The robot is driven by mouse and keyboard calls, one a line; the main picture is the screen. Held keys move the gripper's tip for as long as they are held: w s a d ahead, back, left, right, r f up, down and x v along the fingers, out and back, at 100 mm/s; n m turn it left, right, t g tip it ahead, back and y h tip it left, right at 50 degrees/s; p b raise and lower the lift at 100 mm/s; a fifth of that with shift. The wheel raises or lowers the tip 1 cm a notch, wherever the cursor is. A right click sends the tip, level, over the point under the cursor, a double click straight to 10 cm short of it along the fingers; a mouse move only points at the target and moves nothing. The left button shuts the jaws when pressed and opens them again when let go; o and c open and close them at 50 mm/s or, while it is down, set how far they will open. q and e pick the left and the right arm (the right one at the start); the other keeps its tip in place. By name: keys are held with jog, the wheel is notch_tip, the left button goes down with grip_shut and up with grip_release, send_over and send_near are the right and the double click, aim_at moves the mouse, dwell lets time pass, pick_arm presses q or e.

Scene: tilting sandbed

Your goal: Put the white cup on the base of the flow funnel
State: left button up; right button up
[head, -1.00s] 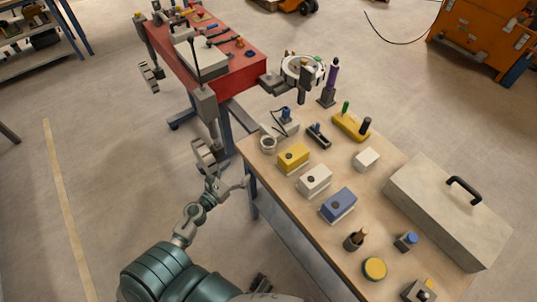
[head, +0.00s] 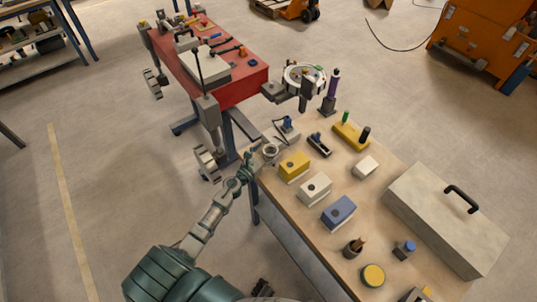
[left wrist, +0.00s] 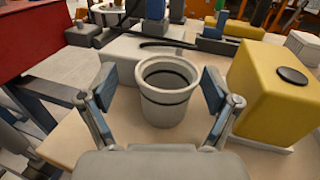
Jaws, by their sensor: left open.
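The white cup (head: 270,150) stands upright at the near left corner of the wooden table. In the left wrist view the cup (left wrist: 168,98) is pale, open-topped and empty-looking, with a dark ring inside. My left gripper (head: 259,157) is open, with one blue-padded finger on each side of the cup; gaps show between pads and cup. A whitish base (head: 291,130) with a blue part and a black tube, apparently the flow funnel, stands just behind the cup. This base also shows in the left wrist view (left wrist: 122,47).
A yellow block (head: 294,166) stands close to the right of the cup. White (head: 315,188) and blue (head: 338,212) blocks follow along the table's near edge. A large grey toolbox (head: 440,215) fills the right side. A red bench (head: 235,85) stands beyond.

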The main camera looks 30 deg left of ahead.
pick_arm(q)
jog(key=shift+w+d, duration=0.25)
jog(key=shift+w, duration=0.2)
jog(key=shift+d+r, duration=0.1)
jog(key=shift+d, duration=0.25)
jog(key=shift+r, duration=0.1)
jog(key=shift+c, duration=0.4)
jog(key=c, duration=0.8)
jog(key=shift+a, duration=0.3)
jog(key=c, duration=0.4)
